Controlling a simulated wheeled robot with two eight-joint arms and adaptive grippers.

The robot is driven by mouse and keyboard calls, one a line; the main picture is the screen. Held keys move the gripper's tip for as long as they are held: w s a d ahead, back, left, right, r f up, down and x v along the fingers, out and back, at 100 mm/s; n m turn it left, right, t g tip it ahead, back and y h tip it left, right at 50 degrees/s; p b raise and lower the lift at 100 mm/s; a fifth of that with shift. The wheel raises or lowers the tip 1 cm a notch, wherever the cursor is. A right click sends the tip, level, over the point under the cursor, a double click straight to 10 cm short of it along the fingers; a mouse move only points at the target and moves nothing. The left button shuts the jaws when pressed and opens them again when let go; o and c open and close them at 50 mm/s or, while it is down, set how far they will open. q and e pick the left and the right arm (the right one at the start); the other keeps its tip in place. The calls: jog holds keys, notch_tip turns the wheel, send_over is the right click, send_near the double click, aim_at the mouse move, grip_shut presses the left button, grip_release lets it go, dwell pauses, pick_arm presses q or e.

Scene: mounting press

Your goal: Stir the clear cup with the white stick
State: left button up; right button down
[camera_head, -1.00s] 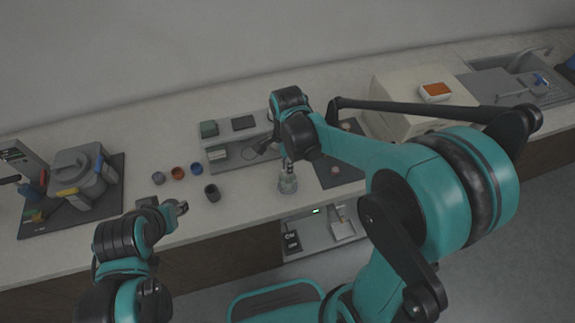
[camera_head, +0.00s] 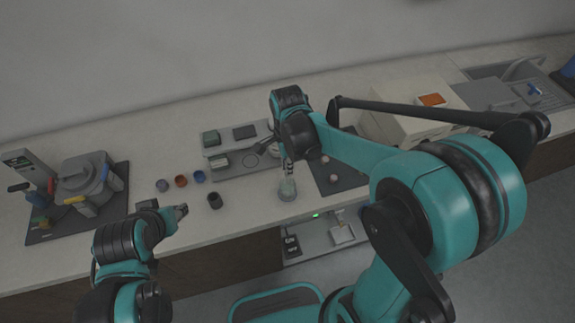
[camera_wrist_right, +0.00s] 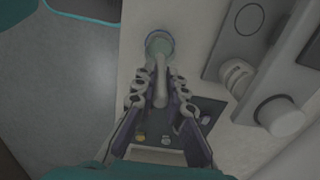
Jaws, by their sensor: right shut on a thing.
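The clear cup (camera_head: 287,189) stands on the counter near its front edge, below my right gripper. It also shows at the top of the right wrist view (camera_wrist_right: 159,42), with pale contents. My right gripper (camera_head: 288,158) points down over the cup. In the right wrist view its fingers (camera_wrist_right: 160,82) are shut on the white stick (camera_wrist_right: 160,88), whose far end reaches to the cup's mouth. How deep the stick goes into the cup cannot be told. My left gripper (camera_head: 180,211) is over the counter's front edge at left, apart from the cup; its finger opening is too small to tell.
Small coloured cups (camera_head: 181,181) and a dark cup (camera_head: 214,201) stand left of the clear cup. A grey stand (camera_head: 235,170) is behind. A machine on a dark mat (camera_head: 60,226) is at far left. A beige box (camera_head: 392,140) is right. Free counter lies between.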

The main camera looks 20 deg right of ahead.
notch_tip(320, 180, up, 5)
jog(key=p, duration=0.4)
jog(key=shift+r, duration=0.1)
